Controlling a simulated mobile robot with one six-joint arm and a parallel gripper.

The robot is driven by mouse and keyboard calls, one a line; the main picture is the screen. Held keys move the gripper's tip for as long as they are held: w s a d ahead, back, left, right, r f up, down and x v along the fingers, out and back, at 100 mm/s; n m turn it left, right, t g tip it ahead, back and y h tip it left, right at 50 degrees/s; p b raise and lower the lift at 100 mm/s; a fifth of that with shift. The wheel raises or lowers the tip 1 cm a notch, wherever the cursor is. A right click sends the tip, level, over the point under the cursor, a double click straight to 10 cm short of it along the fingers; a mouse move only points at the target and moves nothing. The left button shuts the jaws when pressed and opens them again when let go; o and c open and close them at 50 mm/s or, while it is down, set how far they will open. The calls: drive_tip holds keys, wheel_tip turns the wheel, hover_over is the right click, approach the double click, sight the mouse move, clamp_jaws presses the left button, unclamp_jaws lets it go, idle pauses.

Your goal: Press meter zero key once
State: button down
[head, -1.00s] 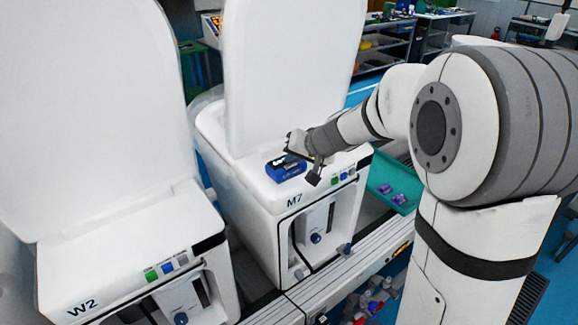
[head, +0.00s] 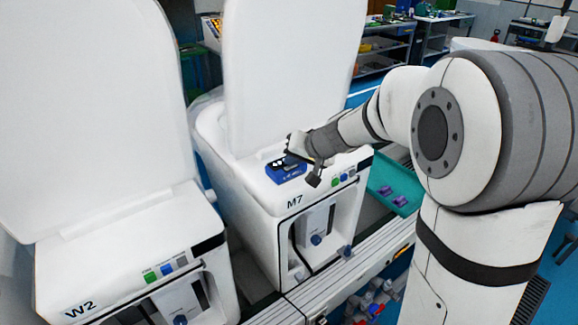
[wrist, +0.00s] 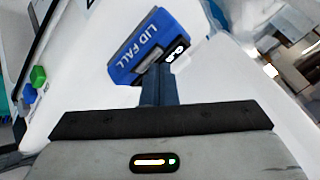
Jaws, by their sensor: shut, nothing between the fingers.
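The meter is a small blue box on top of the white M7 unit, in the head view (head: 286,172) and the wrist view (wrist: 140,48). Its face reads "LID FALL", beside a dark display with light digits (wrist: 179,50). My gripper (head: 304,163) is just right of the meter in the head view. In the wrist view my gripper (wrist: 158,72) is shut, its narrow dark fingers reaching the meter's near edge by the display. Whether they touch it I cannot tell. I cannot make out the zero key; the fingers hide part of the meter.
The M7 unit (head: 262,205) has a raised white lid (head: 290,80) behind the meter and small green, blue and grey buttons on its front edge. The W2 unit (head: 120,245) stands left. A teal tray (head: 383,180) with purple pieces lies to the right.

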drive_tip(key=shift+r, duration=0.65)
drive_tip(key=shift+p, duration=0.3)
wheel_tip(320, 180, up, 5)
drive_tip(key=p, duration=0.3)
idle(0.4)
